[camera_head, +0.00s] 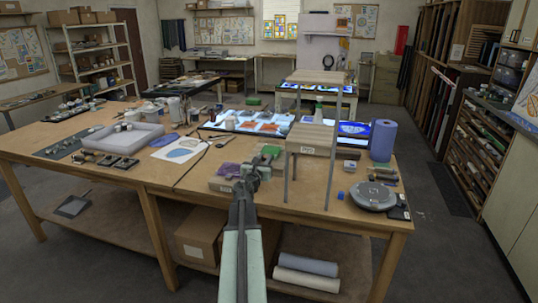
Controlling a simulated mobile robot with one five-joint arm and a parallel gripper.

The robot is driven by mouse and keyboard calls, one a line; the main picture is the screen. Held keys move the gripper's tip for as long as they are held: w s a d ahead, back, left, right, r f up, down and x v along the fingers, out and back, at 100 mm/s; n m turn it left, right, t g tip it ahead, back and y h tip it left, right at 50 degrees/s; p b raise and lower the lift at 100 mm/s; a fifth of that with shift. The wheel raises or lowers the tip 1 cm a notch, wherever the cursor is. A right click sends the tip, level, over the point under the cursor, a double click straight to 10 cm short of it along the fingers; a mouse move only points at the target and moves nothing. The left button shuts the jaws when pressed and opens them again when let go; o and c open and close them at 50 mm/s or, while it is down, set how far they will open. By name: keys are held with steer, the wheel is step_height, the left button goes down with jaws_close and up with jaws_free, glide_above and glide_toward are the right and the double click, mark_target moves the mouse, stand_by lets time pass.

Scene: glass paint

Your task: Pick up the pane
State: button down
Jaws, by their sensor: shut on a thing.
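The forearm covers the bench's front edge below the gripper.
A round grey device (372,196) and a blue-purple roll (383,140) are farther right. A white tray (125,138) lies left. Clear floor (445,240) is at right.

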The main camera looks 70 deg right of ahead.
steer(key=shift+r, duration=0.1)
step_height(320, 180, up, 10)
steer(key=p, duration=1)
step_height(320, 180, down, 2)
steer(key=shift+f+b, duration=0.15)
steer(key=shift+b, duration=0.9)
